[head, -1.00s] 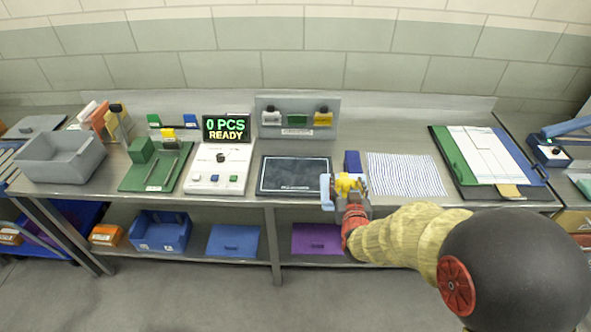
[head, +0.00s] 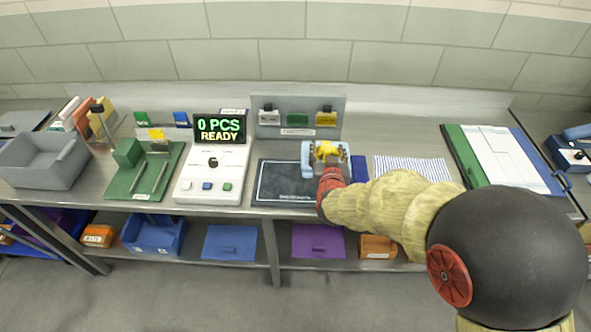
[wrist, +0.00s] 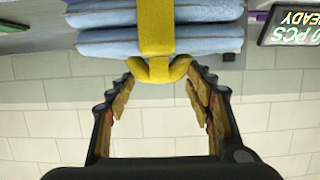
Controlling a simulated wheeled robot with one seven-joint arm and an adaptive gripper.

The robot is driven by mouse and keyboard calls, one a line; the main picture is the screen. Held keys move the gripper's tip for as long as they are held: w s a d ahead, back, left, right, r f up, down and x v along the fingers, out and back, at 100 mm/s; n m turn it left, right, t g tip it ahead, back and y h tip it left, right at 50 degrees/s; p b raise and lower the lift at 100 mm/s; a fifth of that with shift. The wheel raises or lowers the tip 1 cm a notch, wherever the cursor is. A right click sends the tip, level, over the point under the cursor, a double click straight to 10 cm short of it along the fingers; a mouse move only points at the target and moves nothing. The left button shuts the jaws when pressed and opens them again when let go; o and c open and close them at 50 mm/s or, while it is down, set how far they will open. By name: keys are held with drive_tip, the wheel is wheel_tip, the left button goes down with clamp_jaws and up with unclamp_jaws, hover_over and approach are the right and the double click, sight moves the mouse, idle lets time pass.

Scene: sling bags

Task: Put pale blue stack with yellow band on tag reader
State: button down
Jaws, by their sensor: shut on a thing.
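The pale blue stack with its yellow band (wrist: 160,42) fills the top of the wrist view. My gripper (wrist: 163,78) is shut on the yellow loop of the band, with a finger on each side of it. In the head view the stack (head: 307,158) shows beside my gripper (head: 328,158), at the right end of the dark tag reader pad (head: 280,185). My wrist and arm hide part of the stack and the pad's right edge. I cannot tell whether the stack touches anything below.
A white counter box (head: 212,178) with a display (head: 220,128) reading "0 PCS READY" stands left of the pad. A rack (head: 297,122) with colored tags stands behind. A dark blue block (head: 359,167) and striped sheet (head: 408,170) lie to the right.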

sight(308, 149)
drive_tip(key=a+f, duration=0.1)
drive_tip(key=a, duration=0.1)
drive_tip(key=w+a, duration=0.1)
drive_tip(key=a+f, duration=0.1)
drive_tip(key=a, duration=0.1)
drive_tip(key=shift+w+a+f+b, duration=0.3)
drive_tip(key=shift+w+f+b, duration=0.05)
drive_tip(key=shift+w, duration=0.05)
drive_tip(key=shift+w+a+f+b, duration=0.2)
drive_tip(key=shift+a+f+b, duration=0.35)
drive_tip(key=shift+f, duration=0.85)
drive_tip(key=shift+w+a+f+b, duration=0.25)
drive_tip(key=shift+a+f, duration=0.55)
drive_tip(key=shift+f, duration=0.6)
drive_tip(key=shift+w+a+f+b, duration=0.3)
drive_tip(key=shift+a+f, duration=0.4)
drive_tip(key=shift+f, duration=0.7)
drive_tip(key=shift+s+f, duration=0.1)
drive_tip(key=c, duration=0.8)
unclamp_jaws()
drive_tip(key=shift+s+f, duration=0.1)
drive_tip(key=shift+f, duration=0.05)
drive_tip(key=shift+o, duration=0.2)
